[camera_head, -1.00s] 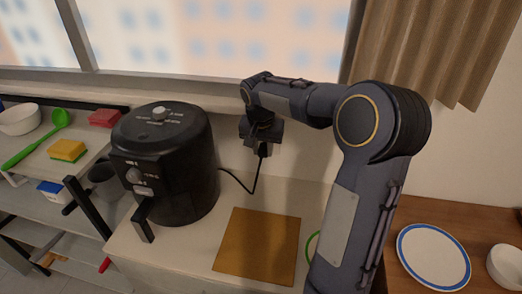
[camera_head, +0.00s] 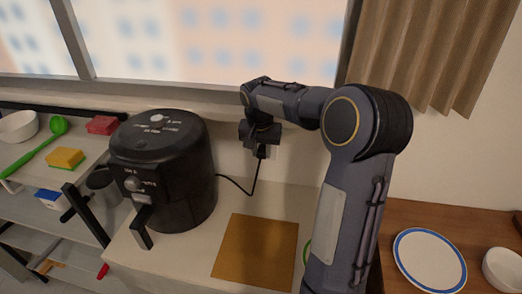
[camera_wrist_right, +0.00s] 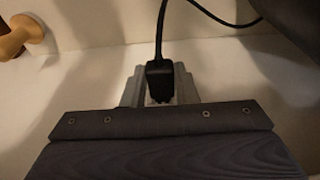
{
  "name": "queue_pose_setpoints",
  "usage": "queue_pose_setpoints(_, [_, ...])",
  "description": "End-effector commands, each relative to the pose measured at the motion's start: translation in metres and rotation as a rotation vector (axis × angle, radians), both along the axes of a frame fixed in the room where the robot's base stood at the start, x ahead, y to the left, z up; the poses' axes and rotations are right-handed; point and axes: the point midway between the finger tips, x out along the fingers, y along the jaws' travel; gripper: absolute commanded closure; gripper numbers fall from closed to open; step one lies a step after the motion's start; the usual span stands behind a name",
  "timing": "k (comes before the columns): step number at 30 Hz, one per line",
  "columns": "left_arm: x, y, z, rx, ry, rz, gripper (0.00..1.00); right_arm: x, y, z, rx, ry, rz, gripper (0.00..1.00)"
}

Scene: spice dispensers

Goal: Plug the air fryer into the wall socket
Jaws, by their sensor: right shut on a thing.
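The black air fryer (camera_head: 165,175) stands upright on the white counter, with its handle toward the front. Its black cord (camera_head: 252,184) runs right and up to my right gripper (camera_head: 261,150), which is close to the wall below the window. In the right wrist view my gripper (camera_wrist_right: 160,88) is shut on the black plug (camera_wrist_right: 160,76), which sits between its grey fingers with the cord leading away. The wall socket is not clearly visible; the gripper may hide it. I cannot tell whether the plug touches the wall. My left gripper is not in view.
A brown board (camera_head: 256,252) lies on the counter right of the fryer. A blue-rimmed plate (camera_head: 430,260) and a white bowl (camera_head: 503,268) are on the wooden table at right. A shelf at left holds a sponge (camera_head: 65,157) and a green spoon (camera_head: 35,153).

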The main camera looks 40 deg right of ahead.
Motion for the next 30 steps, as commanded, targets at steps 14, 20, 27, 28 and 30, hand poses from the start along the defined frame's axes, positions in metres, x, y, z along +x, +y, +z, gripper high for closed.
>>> queue_pose_setpoints(14, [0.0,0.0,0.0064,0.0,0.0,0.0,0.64,0.0072,-0.0094,0.0002,0.0,0.0,-0.001,0.96])
queue_pose_setpoints(20, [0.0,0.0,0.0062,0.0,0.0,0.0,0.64,0.008,-0.0104,-0.0001,-0.001,-0.002,-0.001,0.96])
queue_pose_setpoints(27, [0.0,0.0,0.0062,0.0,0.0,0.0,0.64,0.0081,-0.0109,0.0002,-0.003,-0.003,-0.001,0.66])
queue_pose_setpoints(28, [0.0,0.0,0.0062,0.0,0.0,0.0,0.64,0.008,-0.0108,0.0002,-0.003,-0.003,-0.001,0.62])
queue_pose_setpoints(30, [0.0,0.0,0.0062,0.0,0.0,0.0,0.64,0.0079,-0.0106,0.0,-0.002,-0.002,-0.001,0.53])
